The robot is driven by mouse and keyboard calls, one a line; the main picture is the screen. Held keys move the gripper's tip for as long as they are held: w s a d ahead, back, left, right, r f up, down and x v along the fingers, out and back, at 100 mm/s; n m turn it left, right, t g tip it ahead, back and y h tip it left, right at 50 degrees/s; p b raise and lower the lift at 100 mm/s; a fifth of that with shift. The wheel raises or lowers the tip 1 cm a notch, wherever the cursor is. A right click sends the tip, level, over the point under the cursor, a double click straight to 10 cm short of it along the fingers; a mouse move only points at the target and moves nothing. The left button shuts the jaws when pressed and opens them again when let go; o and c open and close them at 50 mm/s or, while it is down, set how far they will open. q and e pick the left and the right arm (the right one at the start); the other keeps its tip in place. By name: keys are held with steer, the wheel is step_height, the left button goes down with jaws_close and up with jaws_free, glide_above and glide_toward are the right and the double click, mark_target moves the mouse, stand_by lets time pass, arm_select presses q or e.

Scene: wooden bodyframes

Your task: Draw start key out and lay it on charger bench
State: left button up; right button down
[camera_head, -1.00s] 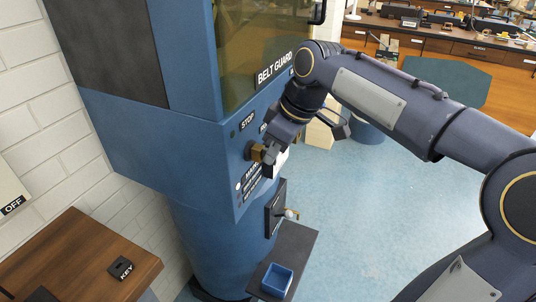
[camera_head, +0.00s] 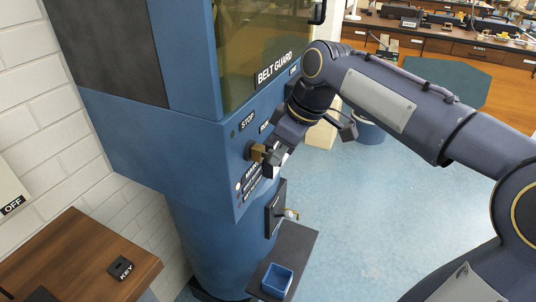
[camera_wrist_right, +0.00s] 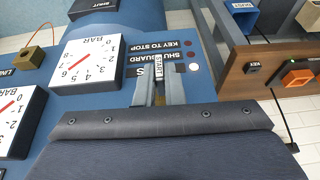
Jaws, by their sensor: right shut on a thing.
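My right gripper (camera_head: 264,156) is at the front of the blue machine, by its control panel. It also shows in the wrist view (camera_wrist_right: 159,84), where its fingers are shut on the start key (camera_wrist_right: 159,68), which carries a small white START tag. The fingers hide much of the key, and I cannot tell whether its tip is still in the lock. A brass-coloured block (camera_head: 257,151) shows at the fingertips in the head view. The wooden charger bench (camera_head: 84,246) stands at the lower left with a black KEY plate (camera_head: 121,268). My left gripper is not in view.
A BELT GUARD sign (camera_head: 274,70) is above my gripper. Below it, a blue bin (camera_head: 277,280) sits on a dark shelf (camera_head: 298,250), near a small lever (camera_head: 290,214). Pale blue floor lies open to the right. Gauges (camera_wrist_right: 85,62) flank the panel in the wrist view.

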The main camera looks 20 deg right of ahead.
steer(key=shift+s+d, duration=0.1)
steer(key=shift+s+d, duration=0.75)
steer(key=shift+s, duration=0.15)
